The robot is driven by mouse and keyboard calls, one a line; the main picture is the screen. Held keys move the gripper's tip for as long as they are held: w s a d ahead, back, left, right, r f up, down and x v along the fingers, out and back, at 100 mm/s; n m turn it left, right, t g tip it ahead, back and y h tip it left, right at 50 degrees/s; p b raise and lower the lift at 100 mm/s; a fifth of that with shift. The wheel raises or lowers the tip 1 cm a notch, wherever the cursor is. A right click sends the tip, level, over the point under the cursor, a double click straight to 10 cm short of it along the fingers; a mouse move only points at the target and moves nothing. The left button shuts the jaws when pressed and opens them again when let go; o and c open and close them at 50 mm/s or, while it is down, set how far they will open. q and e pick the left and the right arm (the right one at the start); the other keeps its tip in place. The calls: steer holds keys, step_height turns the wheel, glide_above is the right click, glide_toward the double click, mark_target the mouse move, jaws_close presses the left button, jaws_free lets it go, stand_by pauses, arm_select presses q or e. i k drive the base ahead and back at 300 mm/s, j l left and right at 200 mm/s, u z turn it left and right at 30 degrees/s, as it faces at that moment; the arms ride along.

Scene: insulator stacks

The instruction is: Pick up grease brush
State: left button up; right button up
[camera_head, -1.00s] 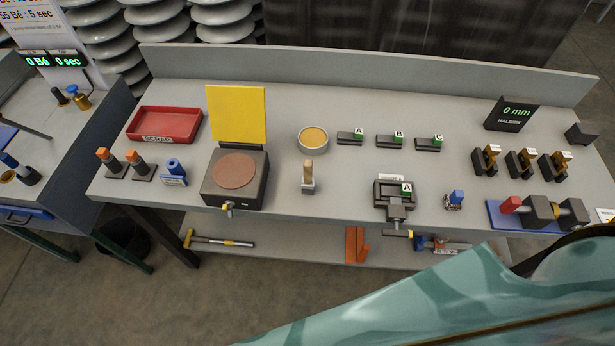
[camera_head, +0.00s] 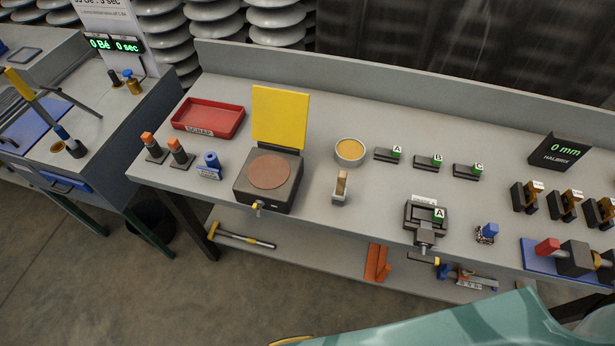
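What looks like the grease brush (camera_head: 341,185) stands near the front edge of the grey bench, with a wooden handle upward and a pale grey lower part. I cannot tell whether the pale part is bristles or a holder. A round pot of yellow-orange grease (camera_head: 349,152) stands just behind it. A teal part of my own body or arm crosses the bottom right of the head view, below the bench's front edge. Neither of my grippers shows.
A black box with a raised yellow plate (camera_head: 279,116) stands left of the brush. A red scrap tray (camera_head: 208,118) is behind it. A clamp fixture marked A (camera_head: 425,216) is to the right. Blocks A, B and C line the back. Bare bench surface lies around the brush.

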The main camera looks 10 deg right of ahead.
mark_target(340, 193)
steer(key=k+l+u, duration=0.2)
steer(key=u, duration=0.2)
steer(key=k+u, duration=0.35)
